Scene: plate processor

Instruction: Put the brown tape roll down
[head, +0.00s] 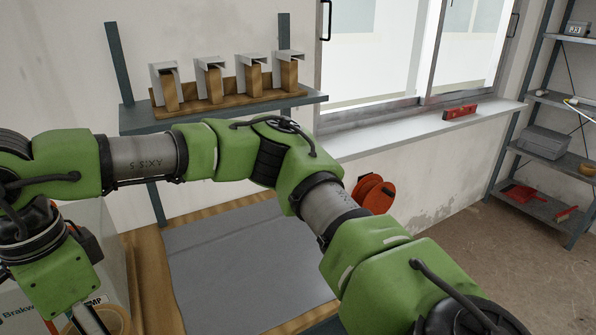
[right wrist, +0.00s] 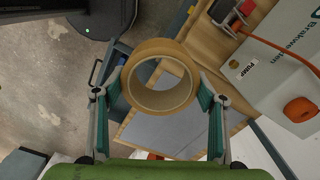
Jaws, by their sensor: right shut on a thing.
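The brown tape roll (right wrist: 161,48) is in the right wrist view, gripped from both sides between the fingers of my right gripper (right wrist: 161,84). I look into its round opening and see the surface beyond through it. In the head view part of the tape roll (head: 118,316) shows at the lower left edge, beside my right gripper, which is mostly cut off there. The wooden table (head: 146,262) with a grey mat (head: 240,258) lies partly behind my right arm. My left gripper is in neither view.
A white machine (right wrist: 285,50) with a PUMP label and an orange handle (right wrist: 299,109) stands at the table's left in the head view. A wall shelf (head: 215,116) holds several brackets on wooden blocks. An orange reel (head: 372,194) is behind my arm. The visible mat is clear.

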